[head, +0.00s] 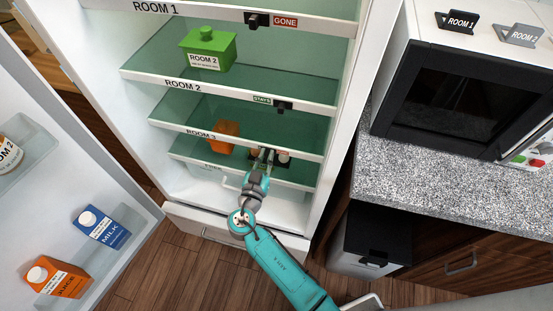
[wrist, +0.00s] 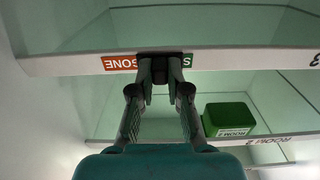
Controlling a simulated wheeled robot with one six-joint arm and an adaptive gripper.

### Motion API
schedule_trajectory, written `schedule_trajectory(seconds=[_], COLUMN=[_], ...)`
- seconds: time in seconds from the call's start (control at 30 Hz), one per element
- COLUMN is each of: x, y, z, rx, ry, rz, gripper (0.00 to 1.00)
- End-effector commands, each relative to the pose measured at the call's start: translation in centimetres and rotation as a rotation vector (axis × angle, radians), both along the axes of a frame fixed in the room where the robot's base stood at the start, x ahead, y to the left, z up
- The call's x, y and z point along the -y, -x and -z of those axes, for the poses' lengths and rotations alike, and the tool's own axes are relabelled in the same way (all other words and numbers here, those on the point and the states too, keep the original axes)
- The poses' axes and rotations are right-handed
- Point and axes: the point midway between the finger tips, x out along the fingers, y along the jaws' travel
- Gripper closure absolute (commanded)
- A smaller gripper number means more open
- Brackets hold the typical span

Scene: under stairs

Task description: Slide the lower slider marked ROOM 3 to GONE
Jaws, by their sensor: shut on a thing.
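The ROOM 3 shelf edge (head: 240,143) is the third labelled white strip down in the fridge. In the wrist view, which looks upside down, the shelf edge (wrist: 235,60) runs across the upper part. Its black slider (wrist: 160,57) sits between the red GONE label (wrist: 120,63) and the green STAYS label (wrist: 187,60). STAYS is partly covered, with only an S showing; GONE looks mostly uncovered. My gripper (wrist: 160,73) is shut on the slider. In the head view my gripper (head: 264,158) is at this strip, largely hiding the slider.
The ROOM 1 slider (head: 257,20) sits left of its GONE label. The ROOM 2 slider (head: 284,107) sits right of its STAYS label. A green box (head: 207,50) and an orange box (head: 226,133) stand on shelves. The fridge door (head: 60,190) is open at left; a counter (head: 440,190) stands right.

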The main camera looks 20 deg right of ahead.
Motion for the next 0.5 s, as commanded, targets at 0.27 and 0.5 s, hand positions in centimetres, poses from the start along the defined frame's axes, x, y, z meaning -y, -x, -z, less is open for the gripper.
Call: schedule_trajectory(seconds=[0.27,0.5], x=[-1.47,-1.54], y=[-1.06,-1.09], z=[-0.01,-0.04], rx=[0.0,0.001], ry=[0.0,-0.001], rz=[-0.001,-0.004], gripper=[1.0,0.75])
